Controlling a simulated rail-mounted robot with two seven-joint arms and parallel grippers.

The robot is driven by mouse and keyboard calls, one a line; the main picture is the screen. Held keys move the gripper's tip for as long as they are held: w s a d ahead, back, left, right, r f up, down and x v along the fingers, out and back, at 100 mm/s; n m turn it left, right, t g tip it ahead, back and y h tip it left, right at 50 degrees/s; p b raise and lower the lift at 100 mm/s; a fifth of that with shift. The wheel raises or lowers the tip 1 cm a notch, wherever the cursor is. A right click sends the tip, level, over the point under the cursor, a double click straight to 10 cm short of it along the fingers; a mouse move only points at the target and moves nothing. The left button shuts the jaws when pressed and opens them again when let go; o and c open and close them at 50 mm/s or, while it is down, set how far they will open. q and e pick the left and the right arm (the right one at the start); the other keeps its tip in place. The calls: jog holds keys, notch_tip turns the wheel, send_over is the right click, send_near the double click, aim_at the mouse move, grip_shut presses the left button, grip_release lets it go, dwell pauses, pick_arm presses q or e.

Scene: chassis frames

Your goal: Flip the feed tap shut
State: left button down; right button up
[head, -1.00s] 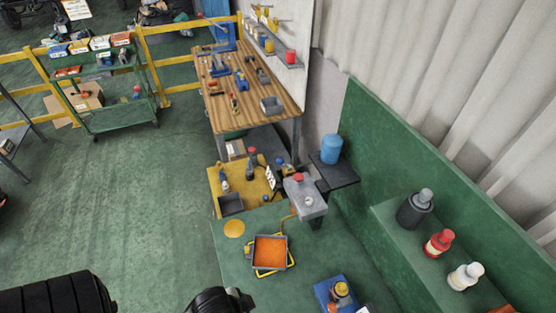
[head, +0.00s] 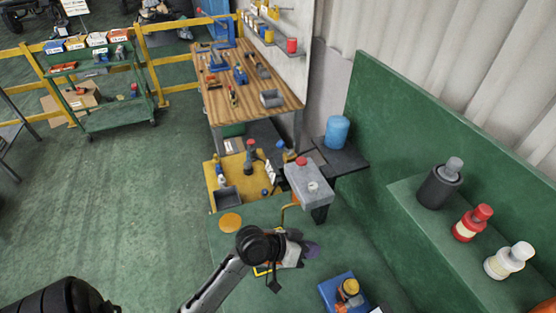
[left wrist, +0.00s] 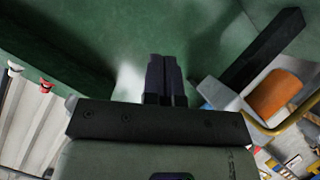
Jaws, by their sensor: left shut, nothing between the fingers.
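A blue block (head: 340,296) with a small yellow and orange fitting (head: 349,287) on top sits on the green bench at the lower right in the head view; it may be the feed tap, but I cannot tell. My left gripper (head: 312,250) is above the bench, left of and beyond that block, apart from it. Its fingers are shut and empty, seen together over green surface in the left wrist view (left wrist: 165,80). My arm and gripper hide most of the tray with orange contents. Orange shows in the left wrist view (left wrist: 275,95). My right gripper is out of view.
A grey box (head: 308,188) with a red button stands beyond the gripper. A yellow tray (head: 238,172) with tools is behind it. Black, red and white bottles (head: 472,222) stand on the right ledge. An orange disc (head: 230,222) lies left of the gripper.

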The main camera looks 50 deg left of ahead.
aim_at(280, 147)
pick_arm(q)
jog(key=w+a+r+n+t+y, duration=0.3)
jog(key=w+a+r+n+t, duration=0.2)
jog(key=a+n+t, duration=0.5)
jog(key=s+a+f+n+g+y, duration=0.1)
jog(key=a+n+g+y, duration=0.1)
jog(key=a+n+y, duration=0.3)
jog(key=s+a+f+n+g+y, duration=0.1)
jog(key=s+a+n+g+y, duration=0.1)
jog(key=a+n+y, duration=0.4)
jog(key=shift+a+f+n+g+y, duration=0.25)
jog(key=shift+n+g+y, duration=0.35)
jog(key=shift+n+y, duration=2.15)
jog(key=shift+w+n+h, duration=0.15)
jog(key=shift+n+h, duration=0.3)
jog(key=x, duration=1.3)
jog(key=shift+w+a, duration=0.2)
jog(key=shift+w, duration=0.1)
jog(key=shift+r, duration=0.1)
